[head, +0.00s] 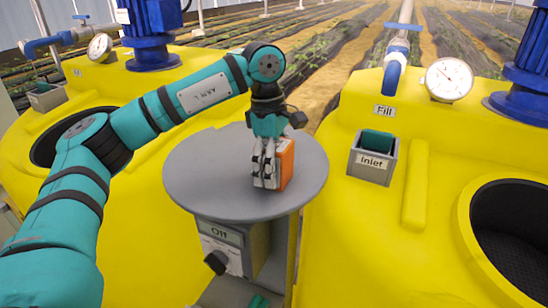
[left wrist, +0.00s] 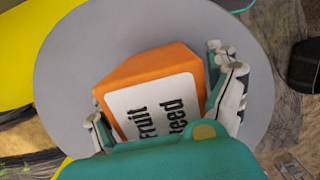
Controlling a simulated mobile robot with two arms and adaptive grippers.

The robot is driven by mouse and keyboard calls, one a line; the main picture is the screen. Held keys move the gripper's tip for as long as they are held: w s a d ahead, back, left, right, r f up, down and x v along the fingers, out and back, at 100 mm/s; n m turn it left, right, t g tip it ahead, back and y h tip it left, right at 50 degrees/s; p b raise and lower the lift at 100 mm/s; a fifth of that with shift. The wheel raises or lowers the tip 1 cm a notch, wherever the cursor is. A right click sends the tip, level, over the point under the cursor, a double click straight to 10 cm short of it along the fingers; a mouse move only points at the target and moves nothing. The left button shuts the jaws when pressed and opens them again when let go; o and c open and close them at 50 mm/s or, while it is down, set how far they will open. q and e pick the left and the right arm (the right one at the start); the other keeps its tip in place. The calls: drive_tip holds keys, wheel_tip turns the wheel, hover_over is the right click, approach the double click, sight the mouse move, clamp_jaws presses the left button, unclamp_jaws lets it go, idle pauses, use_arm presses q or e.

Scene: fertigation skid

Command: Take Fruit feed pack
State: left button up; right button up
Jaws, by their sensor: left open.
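The Fruit feed pack (head: 287,162) is an orange box standing on the round grey table top. In the left wrist view the pack (left wrist: 150,95) shows a white label reading "Fruit feed". My left gripper (head: 265,182) points down at the pack, its fingers low near the table top and partly hiding the pack in the head view. In the left wrist view its open fingers (left wrist: 165,105) are on either side of the pack. I cannot tell whether they touch it. My right gripper is not in view.
The round grey table top (head: 210,178) is otherwise clear. Below it is a control box (head: 220,250) with a knob, marked "Off". Yellow tanks stand left and right, with a gauge (head: 449,79), blue pumps, and a grey "Inlet" holder (head: 370,172) on the right one.

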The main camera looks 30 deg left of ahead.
use_arm(q)
drive_tip(key=shift+d, duration=0.1)
drive_tip(key=shift+c, duration=0.5)
drive_tip(key=c, duration=1.3)
drive_tip(key=shift+c, duration=0.2)
